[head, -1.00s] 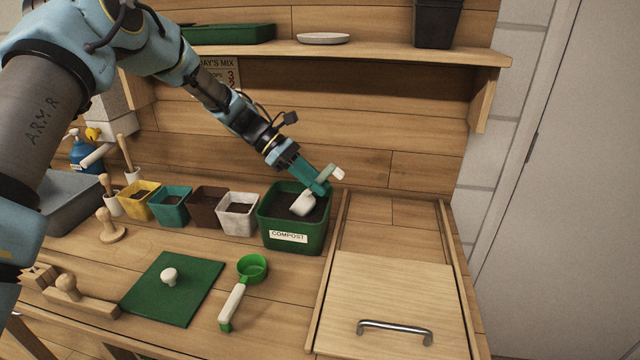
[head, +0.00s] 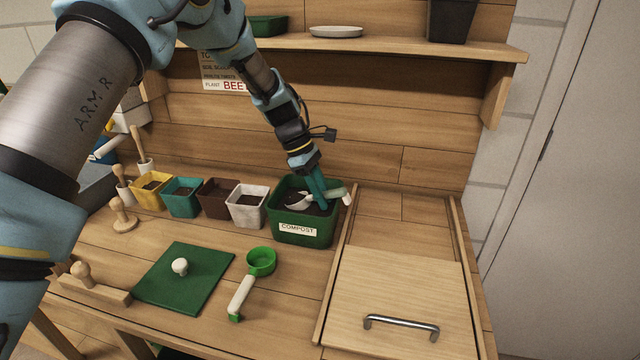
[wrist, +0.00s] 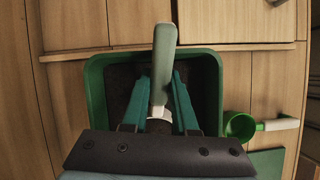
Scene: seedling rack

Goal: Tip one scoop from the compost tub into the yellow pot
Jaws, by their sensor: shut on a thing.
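The green compost tub (head: 303,232), labelled COMPOST, stands at the back of the bench and holds dark compost. My gripper (head: 318,200) reaches down into its mouth, shut on the pale handle of a scoop (head: 298,201). The scoop's white bowl lies over the dark compost in the head view; I cannot tell how full it is. The yellow pot (head: 153,202) is at the left end of the pot row, with dark soil inside.
A teal pot (head: 184,205), a brown pot (head: 215,207) and a white pot (head: 246,212) stand between the yellow pot and the tub. A green measuring scoop (head: 240,296) and a green lid (head: 190,285) lie in front. A shelf (head: 400,48) hangs above; a wooden hatch (head: 400,290) is right.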

